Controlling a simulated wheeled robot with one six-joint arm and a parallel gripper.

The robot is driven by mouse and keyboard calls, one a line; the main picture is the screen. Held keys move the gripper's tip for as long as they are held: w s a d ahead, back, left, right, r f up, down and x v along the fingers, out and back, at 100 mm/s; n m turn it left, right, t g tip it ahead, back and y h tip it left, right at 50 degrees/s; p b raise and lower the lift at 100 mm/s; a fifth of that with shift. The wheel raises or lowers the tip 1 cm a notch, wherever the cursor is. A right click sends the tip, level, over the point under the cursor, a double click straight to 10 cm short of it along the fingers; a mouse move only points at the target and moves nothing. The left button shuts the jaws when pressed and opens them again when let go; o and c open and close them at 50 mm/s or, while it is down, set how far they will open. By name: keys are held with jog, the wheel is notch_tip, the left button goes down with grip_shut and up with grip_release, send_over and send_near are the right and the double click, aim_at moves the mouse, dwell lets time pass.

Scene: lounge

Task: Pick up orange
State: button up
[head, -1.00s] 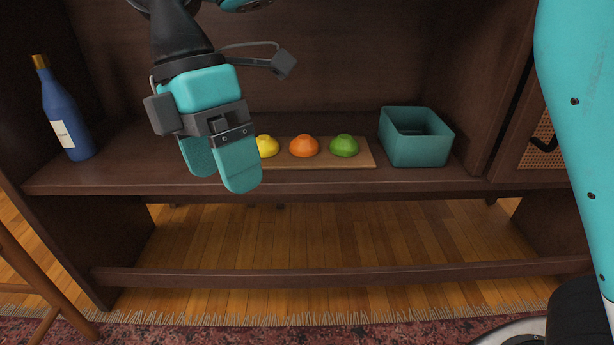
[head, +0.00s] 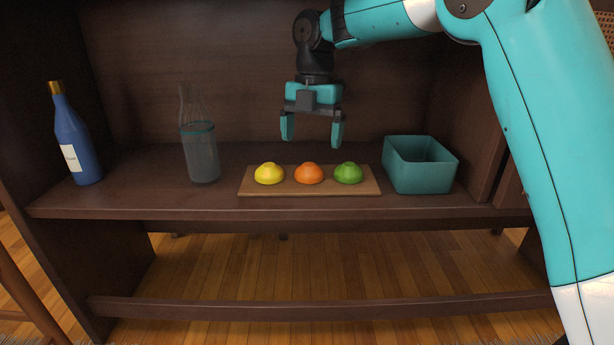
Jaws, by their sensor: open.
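The orange (head: 309,174) is a small rounded orange piece. It sits in the middle of a wooden board (head: 259,190) on the shelf, between a yellow piece (head: 269,173) and a green piece (head: 348,173). My gripper (head: 312,132) is open and empty, with its fingers pointing down. It is above the board, over the orange in the picture, with a clear gap below the fingertips. The orange is fully visible.
A teal open box (head: 420,166) stands right of the board. A clear glass bottle (head: 200,145) stands left of it, and a blue bottle (head: 73,140) at the far left. The dark shelf (head: 130,190) has a back wall close behind the arm.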

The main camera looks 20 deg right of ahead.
aim_at(310, 166)
jog(key=shift+s+a+f+b, duration=0.15)
jog(key=shift+f+b, duration=0.65)
jog(key=shift+f, duration=0.4)
jog(key=shift+s+a+f+b, duration=0.1)
jog(key=shift+f+b, duration=0.75)
jog(key=shift+f, duration=0.3)
jog(key=shift+s+a+f+b, duration=0.15)
jog(key=shift+f+b, duration=0.65)
jog(key=shift+f, duration=0.4)
jog(key=shift+d, duration=0.1)
jog(key=c, duration=1)
